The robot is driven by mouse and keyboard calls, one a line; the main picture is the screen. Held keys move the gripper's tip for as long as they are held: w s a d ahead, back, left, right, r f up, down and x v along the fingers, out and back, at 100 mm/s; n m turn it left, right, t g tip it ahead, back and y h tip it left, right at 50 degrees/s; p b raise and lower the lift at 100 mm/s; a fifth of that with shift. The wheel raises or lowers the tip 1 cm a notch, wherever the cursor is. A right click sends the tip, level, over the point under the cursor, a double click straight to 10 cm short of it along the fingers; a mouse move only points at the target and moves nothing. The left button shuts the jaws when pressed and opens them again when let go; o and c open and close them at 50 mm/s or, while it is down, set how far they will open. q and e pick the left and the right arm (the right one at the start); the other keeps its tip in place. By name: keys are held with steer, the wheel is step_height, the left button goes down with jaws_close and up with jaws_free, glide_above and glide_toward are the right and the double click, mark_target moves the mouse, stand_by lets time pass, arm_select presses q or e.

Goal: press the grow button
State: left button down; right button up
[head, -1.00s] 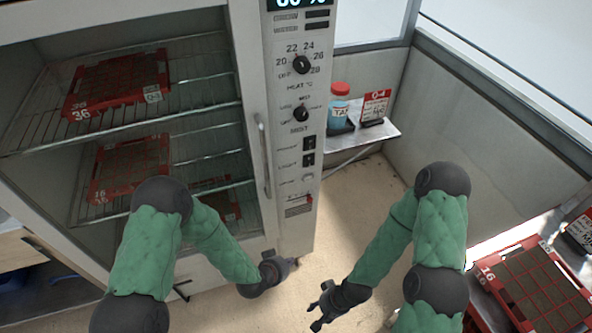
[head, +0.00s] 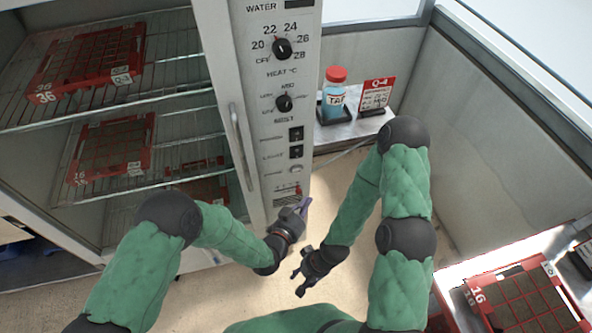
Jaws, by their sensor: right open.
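The control panel (head: 268,130) of the tall cabinet faces me. It has a heat knob (head: 282,48), a mist knob (head: 284,103), an upper dark switch (head: 296,133), a lower dark switch (head: 296,152) and a small pale round button (head: 296,170). My right gripper (head: 298,284) is open and empty, lower down, away from the panel.
The glass door's handle (head: 241,147) stands left of the panel. Red seed trays (head: 42,90) sit on wire racks inside. A blue bottle with red cap (head: 334,98) and a sign (head: 376,93) stand on a side shelf. Another red tray (head: 470,292) lies lower right.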

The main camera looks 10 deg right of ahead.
mark_target(297, 170)
arm_select(q)
steer(key=shift+w, duration=0.15)
steer(key=w+b, duration=0.2)
steer(key=w, duration=0.6)
steer(key=shift+w+b, duration=0.25)
steer(key=shift+b, duration=0.05)
steer(key=shift+a, duration=0.1)
steer(key=shift+w, duration=0.1)
stand_by(1.1)
steer(key=shift+w+b, duration=0.3)
steer(key=shift+w+b, duration=0.35)
steer(key=shift+w, duration=0.15)
stand_by(0.8)
steer(key=shift+s, duration=0.9)
